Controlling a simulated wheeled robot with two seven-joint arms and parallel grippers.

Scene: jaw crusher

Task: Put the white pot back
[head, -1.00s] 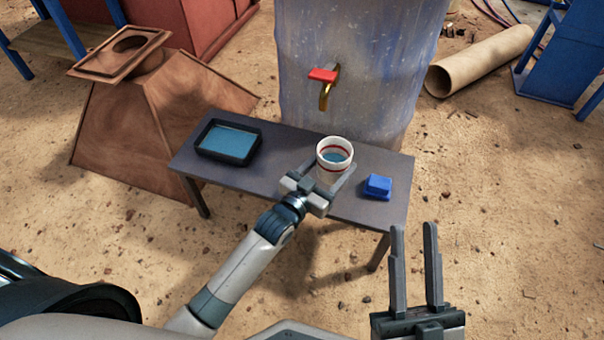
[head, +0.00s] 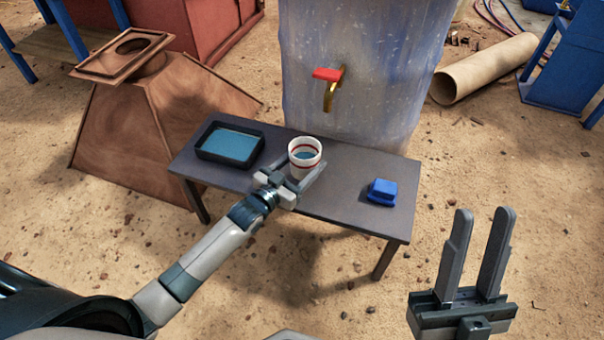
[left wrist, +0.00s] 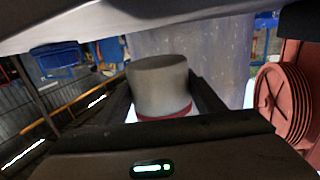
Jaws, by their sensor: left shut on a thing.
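The white pot (head: 305,157) has red bands and holds blue liquid. It is upright over the small dark table (head: 330,196), under and left of the tap; I cannot tell whether it touches the tabletop. My left gripper (head: 302,174) is shut on the pot, one finger on each side. In the left wrist view the pot (left wrist: 158,85) sits between the two fingers. My right gripper (head: 477,255) is open and empty, in front of the table's right end.
A black tray (head: 203,152) of blue liquid is on the table's left. A blue block (head: 382,191) lies on its right. A big blue-grey barrel (head: 390,60) with a red-handled tap (head: 329,85) stands behind. Between pot and block the tabletop is clear.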

